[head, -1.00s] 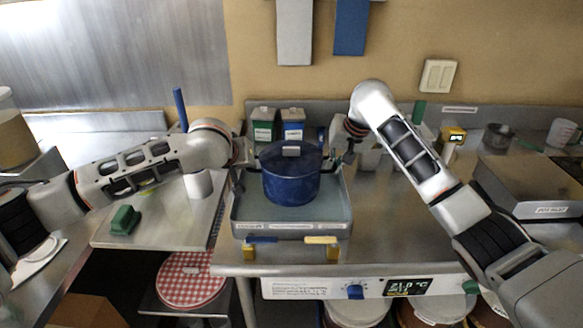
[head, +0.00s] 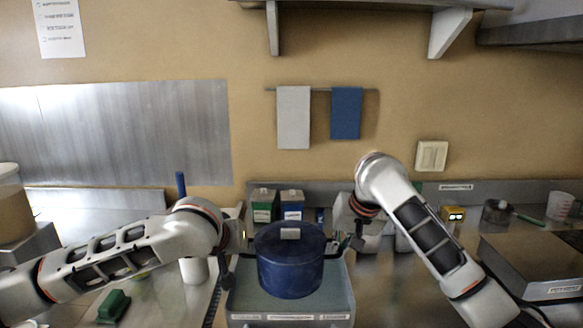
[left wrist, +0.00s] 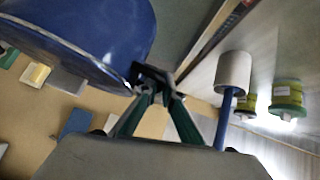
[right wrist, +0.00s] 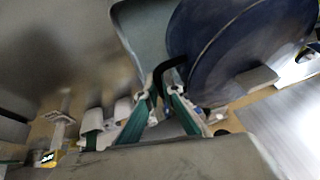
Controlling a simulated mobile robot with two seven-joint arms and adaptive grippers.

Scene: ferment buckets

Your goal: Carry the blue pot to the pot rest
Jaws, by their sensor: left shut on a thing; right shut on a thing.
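The blue pot (head: 290,268), with its lid on, is upright over a grey-blue tray (head: 290,318) in the head view; I cannot tell whether its base touches the tray. My left gripper (left wrist: 154,82) is shut on the pot's left handle; the pot's side (left wrist: 85,35) fills the upper left of the left wrist view. My right gripper (right wrist: 161,92) is shut on the right handle (right wrist: 166,70), beside the pot (right wrist: 235,50) in the right wrist view. I cannot make out a pot rest for certain.
Green and blue cartons (head: 291,204) stand behind the pot. A white cylinder (head: 194,270) and a green block (head: 114,306) are on the left. A metal box (head: 535,262) stands at the right, with bare steel counter between it and the tray.

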